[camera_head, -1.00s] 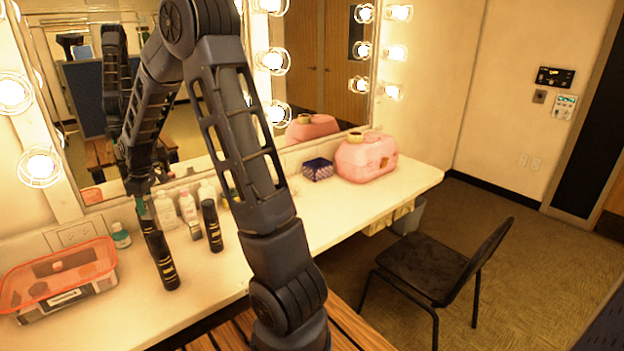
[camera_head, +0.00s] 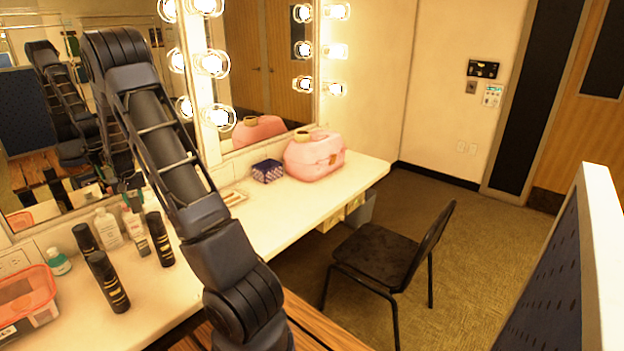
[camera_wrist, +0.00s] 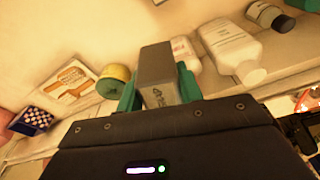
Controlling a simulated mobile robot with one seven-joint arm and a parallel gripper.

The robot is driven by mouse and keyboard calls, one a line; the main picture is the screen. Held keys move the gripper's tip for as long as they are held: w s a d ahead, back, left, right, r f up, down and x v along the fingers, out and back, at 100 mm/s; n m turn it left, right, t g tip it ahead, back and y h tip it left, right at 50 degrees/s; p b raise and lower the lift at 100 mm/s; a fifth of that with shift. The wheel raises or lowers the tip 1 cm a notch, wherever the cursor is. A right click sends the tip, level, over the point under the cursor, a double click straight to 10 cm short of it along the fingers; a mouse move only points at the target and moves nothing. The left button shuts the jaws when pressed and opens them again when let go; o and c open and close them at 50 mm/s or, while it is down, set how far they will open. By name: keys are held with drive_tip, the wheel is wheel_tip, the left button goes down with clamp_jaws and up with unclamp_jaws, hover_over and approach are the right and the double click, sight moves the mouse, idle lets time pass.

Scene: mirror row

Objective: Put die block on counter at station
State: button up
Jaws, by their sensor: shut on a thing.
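A grey block with small pale print, which I take as the die block (camera_wrist: 157,75), stands between the green fingertips of my gripper (camera_wrist: 158,92) in the wrist view. The fingers are shut on its sides. In the head view my gripper (camera_head: 130,188) is small and partly hidden behind my arm, over the bottles at the back of the counter. The block cannot be made out there. The white counter (camera_head: 250,220) runs along the mirrors; its pale top also shows behind the block in the wrist view.
Black cylinders (camera_head: 108,283) and white bottles (camera_head: 108,228) stand near an orange-lidded box (camera_head: 25,295) at left. A blue patterned box (camera_head: 267,171) and a pink case (camera_head: 314,157) stand farther right. A black chair (camera_head: 385,255) stands before the counter; a partition (camera_head: 560,280) is at right.

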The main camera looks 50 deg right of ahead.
drive_tip(key=d+n, duration=0.1)
drive_tip(key=d, duration=1.6)
drive_tip(key=s+d+r+n, duration=0.1)
drive_tip(key=s+d, duration=0.4)
drive_tip(key=d, duration=1)
drive_tip(key=s+d+r, duration=0.2)
drive_tip(key=s+d, duration=0.3)
drive_tip(key=d, duration=1)
drive_tip(key=s+d+r+n, duration=0.1)
drive_tip(key=s+d, duration=0.5)
drive_tip(key=d, duration=1)
drive_tip(key=f, duration=1.9)
drive_tip(key=shift+w+a+f, duration=0.1)
drive_tip(key=shift+w+a, duration=0.1)
drive_tip(key=shift+f, duration=0.1)
drive_tip(key=o, duration=1.1)
